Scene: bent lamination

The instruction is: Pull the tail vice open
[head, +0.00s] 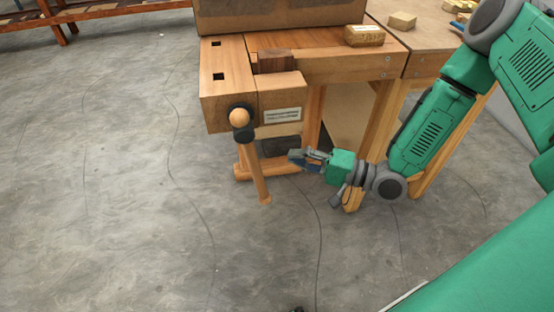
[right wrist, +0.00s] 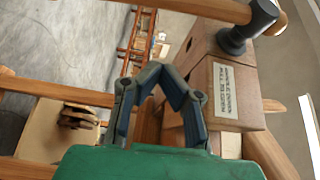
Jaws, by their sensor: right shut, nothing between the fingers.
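The tail vice (head: 228,85) is a pale wooden block at the left end of the bench, with two dark square holes on top. A dark brown block (head: 275,61) sits in its gap; I cannot tell whether it is clamped. On the front are a black hub with a wooden knob (head: 239,117) and a wooden handle bar (head: 257,175) hanging down, slightly tilted. The bar (right wrist: 195,8) and hub (right wrist: 248,25) cross the top of the right wrist view. My right gripper (head: 292,155) is shut and empty, right of the bar and apart from it. My left gripper is out of view.
A printed label (head: 282,115) is on the vice front. A small wooden block (head: 364,35) lies on the bench top (head: 320,66). Bench legs (head: 381,120) stand behind my right forearm. The grey floor to the left and front is clear.

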